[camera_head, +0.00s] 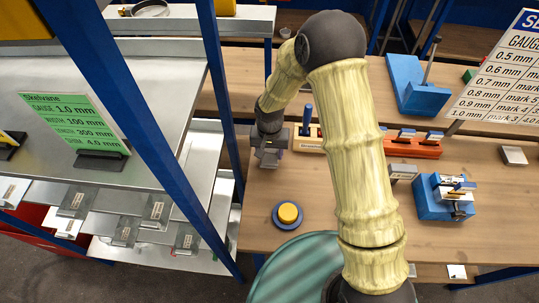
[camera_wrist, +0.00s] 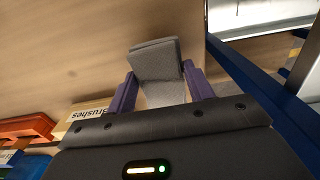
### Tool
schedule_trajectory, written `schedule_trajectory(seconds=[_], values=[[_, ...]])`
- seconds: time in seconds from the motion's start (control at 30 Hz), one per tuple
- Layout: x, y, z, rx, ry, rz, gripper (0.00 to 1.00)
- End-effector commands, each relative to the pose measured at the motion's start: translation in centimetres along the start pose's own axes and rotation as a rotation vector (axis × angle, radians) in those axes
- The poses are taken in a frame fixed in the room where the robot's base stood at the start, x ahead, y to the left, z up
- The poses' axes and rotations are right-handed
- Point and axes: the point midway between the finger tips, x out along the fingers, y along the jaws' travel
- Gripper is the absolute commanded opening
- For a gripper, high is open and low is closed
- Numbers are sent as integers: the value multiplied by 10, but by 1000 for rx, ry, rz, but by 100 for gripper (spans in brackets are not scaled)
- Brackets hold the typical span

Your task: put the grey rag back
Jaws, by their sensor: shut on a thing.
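The grey rag (camera_wrist: 155,62) is a folded flat grey piece in the wrist view, between the two purple fingers of my gripper (camera_wrist: 160,88). My gripper is shut on it, and part of the rag sticks out past the fingertips. In the head view my gripper (camera_head: 268,154) is over the left part of the wooden workbench (camera_head: 345,225), close to its left edge. The rag is small and hard to tell from the gripper there. I cannot tell whether it touches the bench. No place marked for the rag shows.
An orange rack (camera_head: 412,148) and blue fixture (camera_head: 445,205) stand farther right. A yellow-and-blue round thing (camera_head: 288,214) sits nearer. A blue post (camera_head: 219,100) rises left of the gripper.

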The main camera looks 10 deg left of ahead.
Motion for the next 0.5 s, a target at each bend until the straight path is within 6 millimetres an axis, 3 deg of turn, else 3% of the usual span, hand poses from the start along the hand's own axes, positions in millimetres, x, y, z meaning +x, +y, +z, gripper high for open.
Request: schedule_trajectory(seconds=[0.2, 0.5], values=[[24, 0, 0, 0, -1, 0, 27], [26, 0, 0, 0, 0, 0, 27]])
